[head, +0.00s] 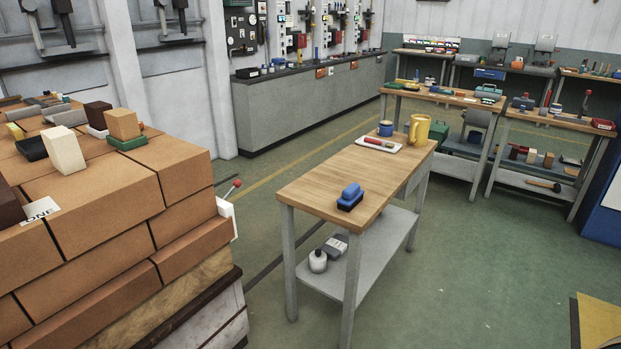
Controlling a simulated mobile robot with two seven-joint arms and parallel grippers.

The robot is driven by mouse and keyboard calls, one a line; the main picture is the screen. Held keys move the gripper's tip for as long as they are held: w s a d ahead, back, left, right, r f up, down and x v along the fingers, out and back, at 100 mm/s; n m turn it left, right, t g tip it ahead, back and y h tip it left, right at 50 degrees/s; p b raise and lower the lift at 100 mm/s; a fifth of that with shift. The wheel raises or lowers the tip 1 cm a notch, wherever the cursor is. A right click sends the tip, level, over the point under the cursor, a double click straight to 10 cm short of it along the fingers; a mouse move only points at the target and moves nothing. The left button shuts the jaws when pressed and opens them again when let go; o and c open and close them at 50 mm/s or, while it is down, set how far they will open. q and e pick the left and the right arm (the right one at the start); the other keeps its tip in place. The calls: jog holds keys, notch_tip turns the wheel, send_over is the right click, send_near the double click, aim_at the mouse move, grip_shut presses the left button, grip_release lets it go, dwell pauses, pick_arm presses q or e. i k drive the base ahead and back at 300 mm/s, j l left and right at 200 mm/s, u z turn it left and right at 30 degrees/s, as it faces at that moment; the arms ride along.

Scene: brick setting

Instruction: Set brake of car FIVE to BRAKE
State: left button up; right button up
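No label reading FIVE shows in the head view. A stack of large orange-brown bricks (100,235) fills the left side on a wooden-looking base. A white tag (40,210) on it reads ONE, partly cut by a dark brick. A lever with a red knob (237,183) sticks up at the right side of this stack, beside a white plate (227,213). The lever's lower part and any brake markings are hidden or too small to read. Neither of my grippers is in view.
A wooden-topped table (315,185) stands in the middle, bearing a blue brush-like block (350,195), a tray and a yellow mug (419,131). Workbenches line the back. Green floor (460,270) is clear right of the table. A yellow panel (598,318) shows at bottom right.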

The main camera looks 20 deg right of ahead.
aim_at(237, 184)
jog(key=z, duration=0.2)
jog(key=i+l, duration=1.05)
jog(key=l+u, duration=0.1)
jog(key=u, duration=1.1)
